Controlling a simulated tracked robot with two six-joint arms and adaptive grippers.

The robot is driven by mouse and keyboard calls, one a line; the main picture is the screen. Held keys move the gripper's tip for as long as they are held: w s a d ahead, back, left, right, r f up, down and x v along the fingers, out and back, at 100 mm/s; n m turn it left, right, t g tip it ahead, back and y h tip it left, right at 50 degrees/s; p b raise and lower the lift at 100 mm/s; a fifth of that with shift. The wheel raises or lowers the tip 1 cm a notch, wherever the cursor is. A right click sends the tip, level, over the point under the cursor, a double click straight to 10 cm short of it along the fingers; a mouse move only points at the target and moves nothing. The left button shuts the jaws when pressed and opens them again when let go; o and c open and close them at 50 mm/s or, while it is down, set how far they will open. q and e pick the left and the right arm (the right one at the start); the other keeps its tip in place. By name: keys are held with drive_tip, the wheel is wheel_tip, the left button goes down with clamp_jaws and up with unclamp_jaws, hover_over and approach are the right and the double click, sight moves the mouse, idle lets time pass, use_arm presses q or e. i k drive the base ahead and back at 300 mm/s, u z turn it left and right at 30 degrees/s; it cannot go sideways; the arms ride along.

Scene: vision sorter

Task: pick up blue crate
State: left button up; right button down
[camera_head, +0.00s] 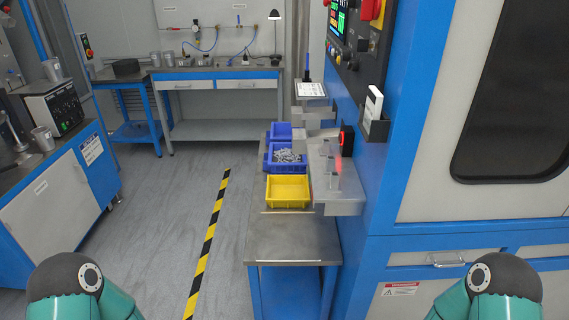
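A blue crate (270,164) filled with small grey metal parts stands on a narrow metal bench beside the big blue-and-white machine. Behind it, farther off, is a second blue crate (279,129), which looks empty from here and is partly hidden. A yellow crate (288,191) stands in front of the filled blue one, nearer to me, and looks empty. Parts of my two arms show at the lower left and lower right corners, far from the crates. Neither of my grippers is in view.
The narrow bench (290,240) has bare steel nearest me. A grey sorter fixture (340,203) overhangs the crates' right side. The machine (420,190) fills the right. A yellow-black floor stripe (207,245) runs along open floor at left. A workbench (222,84) stands at the back.

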sight(280, 160)
drive_tip(key=u, duration=0.7)
drive_tip(key=k, duration=0.7)
drive_tip(key=u, duration=0.8)
drive_tip(key=k, duration=0.6)
drive_tip(key=u, duration=0.55)
drive_tip(key=i, duration=1.2)
drive_tip(key=z, duration=0.4)
drive_tip(key=i, duration=1.75)
drive_tip(key=z, duration=0.45)
drive_tip(key=i, duration=1.7)
drive_tip(key=z, duration=0.8)
drive_tip(key=i, duration=1.3)
drive_tip(key=z, duration=1.5)
drive_tip(key=i, duration=1)
drive_tip(key=z, duration=0.8)
